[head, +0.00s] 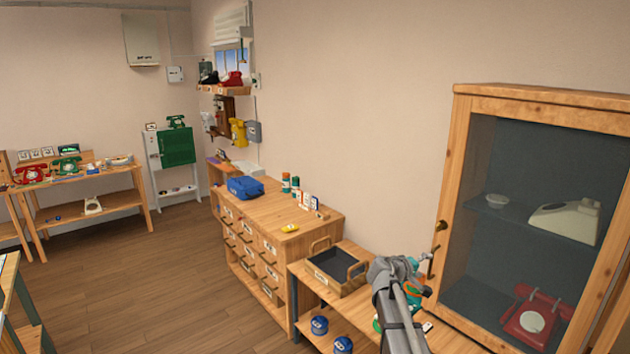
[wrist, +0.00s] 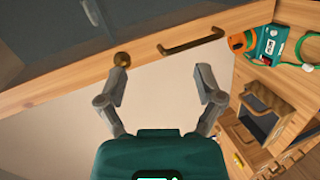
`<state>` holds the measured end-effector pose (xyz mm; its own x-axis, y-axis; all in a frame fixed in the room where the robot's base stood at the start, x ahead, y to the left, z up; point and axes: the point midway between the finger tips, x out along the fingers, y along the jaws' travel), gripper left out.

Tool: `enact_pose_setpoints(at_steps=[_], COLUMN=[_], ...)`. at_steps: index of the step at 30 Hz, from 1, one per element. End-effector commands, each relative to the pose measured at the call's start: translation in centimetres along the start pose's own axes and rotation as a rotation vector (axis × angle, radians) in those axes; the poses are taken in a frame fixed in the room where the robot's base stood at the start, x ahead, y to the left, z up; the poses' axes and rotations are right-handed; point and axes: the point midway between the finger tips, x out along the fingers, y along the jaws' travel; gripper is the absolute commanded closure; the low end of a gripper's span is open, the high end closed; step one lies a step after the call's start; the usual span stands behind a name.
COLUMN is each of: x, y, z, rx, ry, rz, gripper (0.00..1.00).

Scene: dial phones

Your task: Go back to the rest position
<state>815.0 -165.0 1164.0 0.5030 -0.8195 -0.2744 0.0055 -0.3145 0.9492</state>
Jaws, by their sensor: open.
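My gripper (wrist: 160,88) is open and empty in the wrist view, its two fingers spread apart. Past the fingertips are the wooden door frame of the cabinet (wrist: 60,90), its round brass knob (wrist: 122,59) and a dark bar handle (wrist: 192,40). The left fingertip appears close to the knob; I cannot tell whether they touch. In the head view my arm reaches up from the bottom, and my gripper (head: 425,270) is beside the left edge of the glass-fronted cabinet (head: 540,97), partly hidden by my wrist.
The cabinet holds a red dial phone (head: 537,318) and a cream phone (head: 565,220). Left of my arm, a low bench bears an open tray (head: 335,272). A drawer chest (head: 265,230) stands beyond it. Open wooden floor (head: 150,280) lies at the left.

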Motion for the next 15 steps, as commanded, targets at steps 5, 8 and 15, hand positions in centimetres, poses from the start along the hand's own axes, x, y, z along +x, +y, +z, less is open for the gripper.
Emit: enact_pose_setpoints(at_steps=[5,8,15], x=[-2.6,-4.3,-9.6], y=[-3.8,-6.0,-11.2], z=[4.7,6.9,11.5], rx=[0.106,0.158,0.255], ry=[-0.091,-0.143,-0.261], rz=[-0.196,-0.311,-0.6], gripper=[0.14,0.14,0.14])
